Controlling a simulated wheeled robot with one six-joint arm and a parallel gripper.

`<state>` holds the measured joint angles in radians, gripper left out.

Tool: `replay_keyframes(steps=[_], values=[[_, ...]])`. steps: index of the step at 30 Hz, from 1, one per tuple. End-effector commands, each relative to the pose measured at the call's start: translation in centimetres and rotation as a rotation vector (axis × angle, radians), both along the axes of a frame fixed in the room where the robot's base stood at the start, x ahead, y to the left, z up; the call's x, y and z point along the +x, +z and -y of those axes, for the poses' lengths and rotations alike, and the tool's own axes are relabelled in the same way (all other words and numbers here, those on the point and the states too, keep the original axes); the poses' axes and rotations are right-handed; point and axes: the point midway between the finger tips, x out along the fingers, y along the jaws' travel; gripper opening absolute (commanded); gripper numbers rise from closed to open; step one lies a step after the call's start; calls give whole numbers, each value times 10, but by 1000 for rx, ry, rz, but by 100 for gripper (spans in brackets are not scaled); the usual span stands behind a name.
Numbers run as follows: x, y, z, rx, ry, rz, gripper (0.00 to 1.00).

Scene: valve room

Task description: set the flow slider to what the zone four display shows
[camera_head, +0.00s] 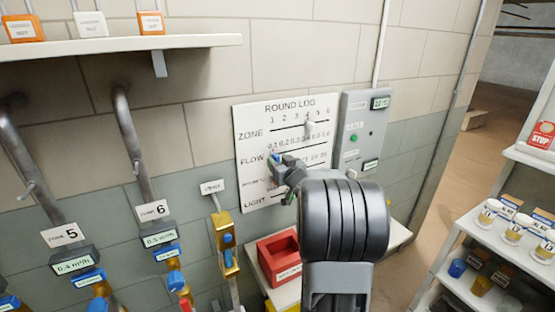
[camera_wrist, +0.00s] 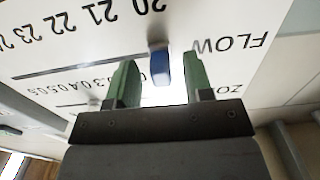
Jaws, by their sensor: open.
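A white ROUND LOG board (camera_head: 245,125) hangs on the wall, with ZONE, FLOW and LIGHT rows and another row partly hidden. In the wrist view the board appears upside down. The blue flow slider knob (camera_wrist: 160,66) sits at the FLOW-label end of its track. My gripper (camera_wrist: 156,75) is open, its green fingers on either side of the knob with gaps showing. In the head view my gripper (camera_head: 276,160) covers part of the FLOW row. No display labelled zone four is identifiable; a cut-off display (camera_head: 8,303) at the lower left is unreadable.
Zone 5's display (camera_head: 72,265) seems to read 0.4 m³/h, zone 6's display (camera_head: 158,239) 0.5 m³/h. The zone slider knob (camera_head: 309,128) stands near 4. A grey control box (camera_head: 362,130) is right of the board. A red bin (camera_head: 283,258) stands below.

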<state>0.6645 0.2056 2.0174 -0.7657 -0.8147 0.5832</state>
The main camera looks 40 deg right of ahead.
Motion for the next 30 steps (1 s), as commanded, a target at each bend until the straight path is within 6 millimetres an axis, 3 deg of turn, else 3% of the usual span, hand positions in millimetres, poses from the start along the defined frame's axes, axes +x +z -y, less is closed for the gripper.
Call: replay_keyframes(steps=[6,15,30], values=[[12,0,1,0,1,0,47],[13,0,2,0,0,-1,47],[13,0,2,0,0,0,0]])
